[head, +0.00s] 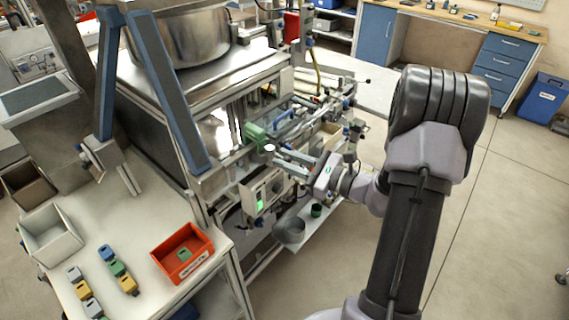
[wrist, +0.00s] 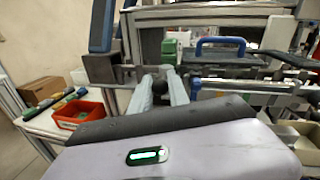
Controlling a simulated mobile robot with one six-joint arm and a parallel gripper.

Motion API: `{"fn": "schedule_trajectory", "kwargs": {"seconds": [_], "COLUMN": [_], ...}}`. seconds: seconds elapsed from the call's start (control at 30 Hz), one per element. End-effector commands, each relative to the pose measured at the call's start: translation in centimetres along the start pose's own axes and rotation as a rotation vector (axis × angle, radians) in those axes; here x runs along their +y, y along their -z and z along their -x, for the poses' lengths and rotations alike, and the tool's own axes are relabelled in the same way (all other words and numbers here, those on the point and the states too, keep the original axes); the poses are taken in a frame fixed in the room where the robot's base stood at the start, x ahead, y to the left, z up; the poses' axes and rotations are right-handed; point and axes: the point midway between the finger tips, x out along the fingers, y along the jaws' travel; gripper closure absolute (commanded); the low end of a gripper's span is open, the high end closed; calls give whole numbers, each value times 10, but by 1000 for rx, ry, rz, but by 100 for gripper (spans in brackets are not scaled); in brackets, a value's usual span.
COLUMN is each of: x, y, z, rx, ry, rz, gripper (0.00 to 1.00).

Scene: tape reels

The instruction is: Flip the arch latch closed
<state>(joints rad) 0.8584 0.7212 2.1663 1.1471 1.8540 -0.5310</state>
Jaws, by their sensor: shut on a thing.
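My gripper (head: 277,158) reaches left into the machine's front in the head view. In the wrist view my gripper (wrist: 160,78) shows two pale fingers closed around a round black knob (wrist: 160,87). The knob seems to be the latch's handle, but its link to the rest of the latch is hidden by the fingers. A green block (wrist: 170,48) sits just beyond the fingertips; the green part (head: 256,133) also shows in the head view. A blue arch-shaped handle (wrist: 220,42) stands to its right. I cannot tell the latch's exact angle.
Metal rails (wrist: 250,85) run to the right of my fingers. A red bin (head: 182,253) with a green piece inside stands on the white table (head: 130,225), near several coloured blocks. A grey round container (head: 289,230) sits low beneath my gripper. Open floor lies to the right.

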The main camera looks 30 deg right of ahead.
Motion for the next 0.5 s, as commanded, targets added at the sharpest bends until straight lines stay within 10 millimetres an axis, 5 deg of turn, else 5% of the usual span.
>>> {"fn": "schedule_trajectory", "kwargs": {"seconds": [0.27, 0.3, 0.4, 0.5], "x": [-1, -1, -1, -1], "y": [0, 0, 0, 0], "z": [1, 1, 0, 0], "rx": [-1, -1, -1, -1], "ry": [-17, -17, -17, -17], "rz": [-1, -1, -1, -1], "gripper": [100, 75, 57, 57]}}
